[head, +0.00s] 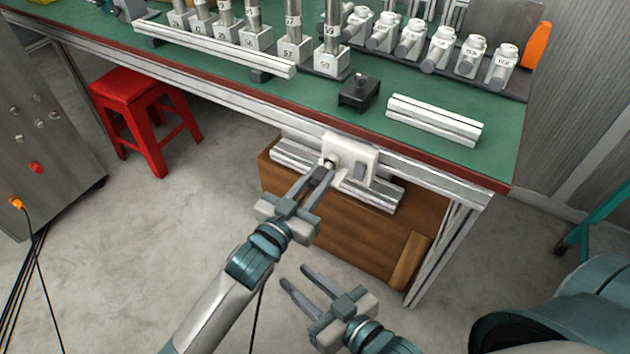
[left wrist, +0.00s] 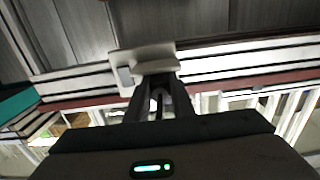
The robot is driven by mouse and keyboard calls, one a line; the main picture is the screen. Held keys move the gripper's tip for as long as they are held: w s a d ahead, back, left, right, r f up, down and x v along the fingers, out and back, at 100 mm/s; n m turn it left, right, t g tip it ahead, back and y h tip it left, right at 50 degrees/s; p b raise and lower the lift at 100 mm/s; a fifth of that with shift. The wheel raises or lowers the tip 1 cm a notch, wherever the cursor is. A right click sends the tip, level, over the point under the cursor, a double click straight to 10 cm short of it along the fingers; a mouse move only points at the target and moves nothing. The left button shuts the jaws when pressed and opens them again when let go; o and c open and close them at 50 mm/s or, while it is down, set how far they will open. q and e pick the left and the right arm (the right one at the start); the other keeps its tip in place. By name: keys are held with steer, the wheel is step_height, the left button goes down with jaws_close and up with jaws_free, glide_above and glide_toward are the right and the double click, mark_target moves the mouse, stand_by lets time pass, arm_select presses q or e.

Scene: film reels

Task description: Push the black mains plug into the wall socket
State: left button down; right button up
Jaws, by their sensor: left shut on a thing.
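The white wall socket plate (head: 350,158) is fixed to the metal rail under the bench's front edge. A round socket opening (head: 331,160) is at its left, and the plate also shows in the left wrist view (left wrist: 148,58). My left gripper (head: 324,172) is shut on the black mains plug (head: 318,176), its fingertips right at the round opening. The plug is mostly hidden between the fingers, and I cannot tell whether its pins are in the socket. My right gripper (head: 297,276) is open and empty, lower and well clear of the bench.
The green bench top (head: 300,90) holds numbered metal posts, white bottles (head: 440,45), a black block (head: 359,93) and a silver bar (head: 434,120). A brown box (head: 285,190) stands under the bench. A red stool (head: 140,105) and bare floor are to the left.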

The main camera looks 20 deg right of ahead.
arm_select(q)
steer(key=shift+x, duration=0.9)
steer(key=c, duration=1.5)
jaws_free()
steer(key=shift+o, duration=0.2)
steer(key=p+v, duration=0.2)
steer(key=v, duration=1.5)
steer(key=shift+s, duration=0.2)
arm_select(e)
steer(key=s+d+f+g+h, duration=0.1)
steer(key=s+d+f+g, duration=0.1)
steer(key=s+f+g, duration=0.2)
step_height(320, 180, down, 2)
steer(key=shift+d+f+g+h, duration=0.25)
steer(key=shift+d+g+h, duration=0.05)
arm_select(q)
steer(key=shift+a, duration=0.1)
arm_select(e)
steer(key=shift+s, duration=0.15)
